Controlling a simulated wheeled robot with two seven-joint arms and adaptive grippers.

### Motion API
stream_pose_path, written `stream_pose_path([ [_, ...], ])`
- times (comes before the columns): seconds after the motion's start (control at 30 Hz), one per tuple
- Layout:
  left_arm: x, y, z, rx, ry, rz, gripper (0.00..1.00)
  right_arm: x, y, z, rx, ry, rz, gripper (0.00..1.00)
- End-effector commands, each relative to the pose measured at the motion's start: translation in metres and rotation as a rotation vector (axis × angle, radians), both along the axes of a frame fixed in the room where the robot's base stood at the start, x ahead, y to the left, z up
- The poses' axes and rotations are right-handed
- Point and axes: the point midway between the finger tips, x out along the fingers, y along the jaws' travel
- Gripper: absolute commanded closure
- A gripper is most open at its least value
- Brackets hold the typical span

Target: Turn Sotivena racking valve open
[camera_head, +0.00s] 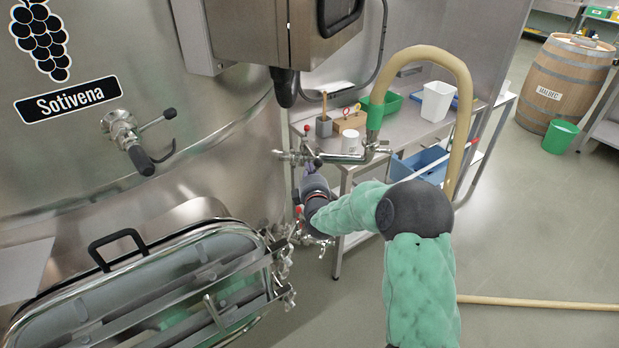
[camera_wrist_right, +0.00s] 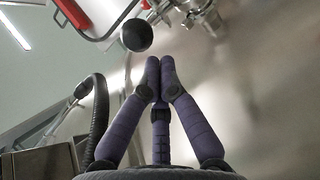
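The steel vat (camera_head: 190,120) bears a Sotivena sign (camera_head: 68,98). At its right side a steel valve with a pipe (camera_head: 343,157) sticks out and joins a tan hose (camera_head: 445,58); this looks like the racking valve. My right gripper (camera_head: 309,174) is just below that valve, partly hidden by my own wrist. In the right wrist view its purple fingers (camera_wrist_right: 160,75) have their tips together with nothing seen between them. A black ball knob (camera_wrist_right: 136,35) shows just beyond the fingertips, apart from them in the picture. The valve handle's angle cannot be told. My left gripper is not in view.
Another fitting with dark handles (camera_head: 122,130) sits under the sign. An open hatch door (camera_head: 150,280) with clamps lies low on the vat. A grey box (camera_head: 265,35) hangs above the valve. A bench (camera_head: 420,130) with tubs stands behind. Floor at right is mostly free.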

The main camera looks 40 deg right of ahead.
Motion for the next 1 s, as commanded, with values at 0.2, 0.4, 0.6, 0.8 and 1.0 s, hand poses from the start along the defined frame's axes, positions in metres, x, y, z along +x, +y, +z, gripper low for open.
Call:
stream_pose_path([
  [0.2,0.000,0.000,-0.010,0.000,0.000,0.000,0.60,0.025,-0.019,-0.003,0.000,0.000,0.001,1.00],
  [0.4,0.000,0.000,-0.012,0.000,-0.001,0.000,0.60,0.036,-0.027,-0.002,0.000,0.000,0.001,1.00],
  [0.6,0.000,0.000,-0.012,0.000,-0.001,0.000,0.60,0.037,-0.028,-0.002,0.000,0.000,0.001,1.00],
  [0.8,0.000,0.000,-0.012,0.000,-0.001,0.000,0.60,0.037,-0.028,-0.002,0.000,0.000,0.000,1.00],
  [1.0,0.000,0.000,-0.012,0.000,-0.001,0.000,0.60,0.037,-0.029,-0.002,0.000,0.000,-0.001,1.00],
])
